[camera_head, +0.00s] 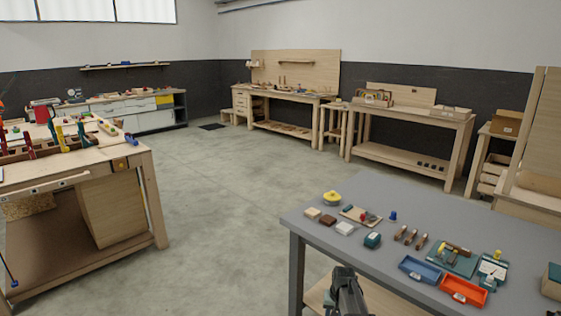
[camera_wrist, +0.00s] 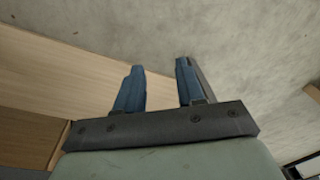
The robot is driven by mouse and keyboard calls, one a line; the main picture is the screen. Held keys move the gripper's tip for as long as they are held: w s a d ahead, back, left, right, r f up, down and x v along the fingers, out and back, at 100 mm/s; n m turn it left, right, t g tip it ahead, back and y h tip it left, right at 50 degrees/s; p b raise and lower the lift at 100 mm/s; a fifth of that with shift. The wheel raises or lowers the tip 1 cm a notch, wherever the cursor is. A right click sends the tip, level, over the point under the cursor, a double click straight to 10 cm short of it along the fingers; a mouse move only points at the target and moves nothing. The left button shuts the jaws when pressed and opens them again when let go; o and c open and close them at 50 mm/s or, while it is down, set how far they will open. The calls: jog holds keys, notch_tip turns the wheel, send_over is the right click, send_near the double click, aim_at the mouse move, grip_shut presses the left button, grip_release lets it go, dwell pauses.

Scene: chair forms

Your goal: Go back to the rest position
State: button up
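My gripper (camera_head: 347,275) shows at the bottom of the head view, in front of the left part of the grey table (camera_head: 470,212). In the wrist view its two blue fingers (camera_wrist: 160,66) stand apart with nothing between them, so it is open and empty. Past the fingers I see concrete floor and a pale wooden board (camera_wrist: 60,75). No object touches the fingers in the wrist view. The rest of my arm is mostly out of the head view.
A wooden workbench (camera_head: 75,172) with clamps stands left. Open concrete floor (camera_head: 220,200) lies between.

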jog(key=s+a+f+g, duration=0.1)
jog(key=s+f+g, duration=0.1)
jog(key=s+f, duration=0.9)
jog(key=s+f+g, duration=0.2)
jog(key=s+f, duration=0.1)
jog(key=s, duration=1)
jog(key=s+a+f+n+g, duration=0.1)
jog(key=s+f, duration=0.3)
jog(key=s, duration=0.9)
jog(key=s+f+n+g, duration=0.1)
jog(key=s+f+g, duration=0.1)
jog(key=s, duration=1)
jog(key=shift+s+a+f+g+h, duration=0.15)
jog(key=shift+s+f+g+h, duration=0.25)
jog(key=shift+f, duration=0.3)
